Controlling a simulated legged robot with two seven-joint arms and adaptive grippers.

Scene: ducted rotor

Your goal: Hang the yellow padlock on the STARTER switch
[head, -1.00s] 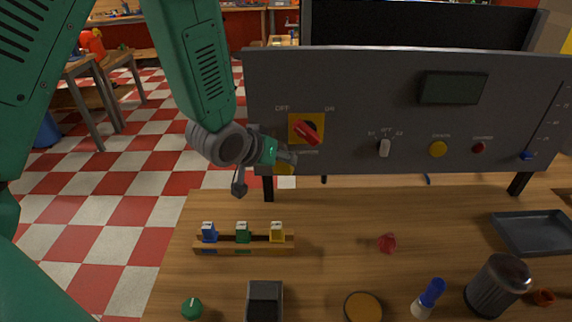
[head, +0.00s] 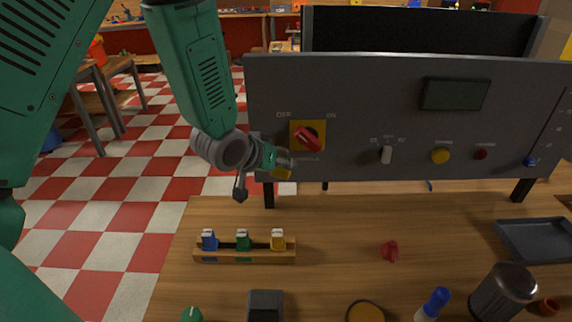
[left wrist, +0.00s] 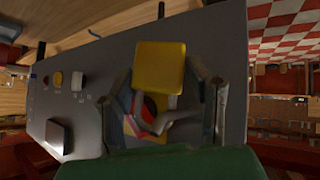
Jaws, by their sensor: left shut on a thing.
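The yellow padlock (left wrist: 160,68) is in the grip of my left gripper (left wrist: 170,106), with its body and a blurred grey loop visible in the left wrist view. In the head view my left gripper (head: 284,162) is at the panel's lower left, and only a bit of the padlock (head: 282,173) shows below it. The red rotary switch (head: 308,139) on a yellow plate, marked OFF and ON, is just above and right of the gripper. Its lower label is unclear. I cannot tell whether the padlock touches the switch. My right gripper is not in view.
The grey panel (head: 350,100) stands on the wooden table (head: 340,215). A wooden rack (head: 245,257) holds blue, green and yellow pieces. A red knob (head: 390,251), a dark tray (head: 540,240) and a dark cylinder (head: 502,292) stand to the right.

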